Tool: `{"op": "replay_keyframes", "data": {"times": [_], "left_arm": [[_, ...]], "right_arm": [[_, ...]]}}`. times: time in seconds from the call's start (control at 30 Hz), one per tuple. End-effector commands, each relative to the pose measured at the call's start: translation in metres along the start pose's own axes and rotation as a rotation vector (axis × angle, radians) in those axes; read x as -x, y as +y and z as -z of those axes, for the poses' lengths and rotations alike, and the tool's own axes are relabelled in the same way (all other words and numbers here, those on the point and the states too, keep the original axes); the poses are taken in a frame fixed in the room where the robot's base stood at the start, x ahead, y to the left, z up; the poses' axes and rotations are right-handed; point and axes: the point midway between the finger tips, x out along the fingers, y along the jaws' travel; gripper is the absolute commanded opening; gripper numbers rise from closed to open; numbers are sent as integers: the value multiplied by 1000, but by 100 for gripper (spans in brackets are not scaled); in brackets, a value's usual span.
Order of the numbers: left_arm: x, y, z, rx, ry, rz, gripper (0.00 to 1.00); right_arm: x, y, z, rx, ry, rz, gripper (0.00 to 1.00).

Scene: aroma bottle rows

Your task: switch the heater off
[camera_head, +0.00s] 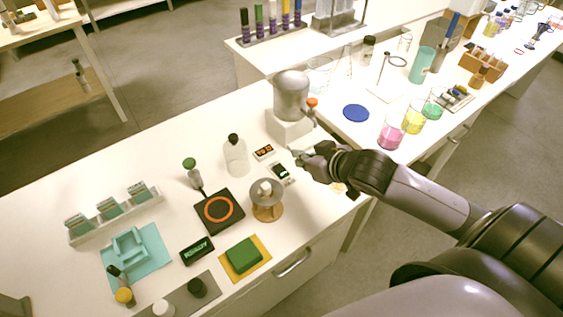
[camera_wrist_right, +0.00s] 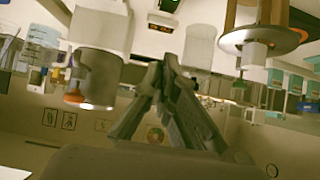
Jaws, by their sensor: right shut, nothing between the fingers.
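The heater appears to be the dark square hotplate (camera_head: 218,211) with a glowing orange ring on the white table. A small dark box with a green-lit face (camera_head: 282,174) lies to its upper right. A small display with orange digits (camera_head: 263,152) lies just behind that box. My right gripper (camera_head: 296,154) is beside the box, on its upper right, shut and empty. In the right wrist view its fingers (camera_wrist_right: 158,72) meet below the orange display (camera_wrist_right: 160,28). Whether it touches anything is unclear. My left gripper is not in view.
A grey metal vessel on a white block (camera_head: 291,95) stands behind my right gripper; it also shows in the right wrist view (camera_wrist_right: 98,78). A round-topped wooden stand (camera_head: 267,200) and a clear bottle (camera_head: 236,157) are near. A green block (camera_head: 243,254) lies in front.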

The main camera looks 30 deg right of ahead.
Motion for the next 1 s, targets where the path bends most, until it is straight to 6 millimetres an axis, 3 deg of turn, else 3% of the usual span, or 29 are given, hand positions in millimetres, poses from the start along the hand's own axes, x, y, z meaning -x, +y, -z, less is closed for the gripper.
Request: {"op": "replay_keyframes", "data": {"times": [0.27, 0.63, 0.7, 1.0], "left_arm": [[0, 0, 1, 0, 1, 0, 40], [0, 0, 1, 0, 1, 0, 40], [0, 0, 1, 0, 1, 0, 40], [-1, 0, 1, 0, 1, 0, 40]], "right_arm": [[-25, 0, 1, -3, 1, 0, 0], [-100, 0, 1, -1, 1, 0, 0], [-109, 0, -9, -2, -4, 1, 0], [-128, 0, -28, 0, 0, 1, 0]]}}
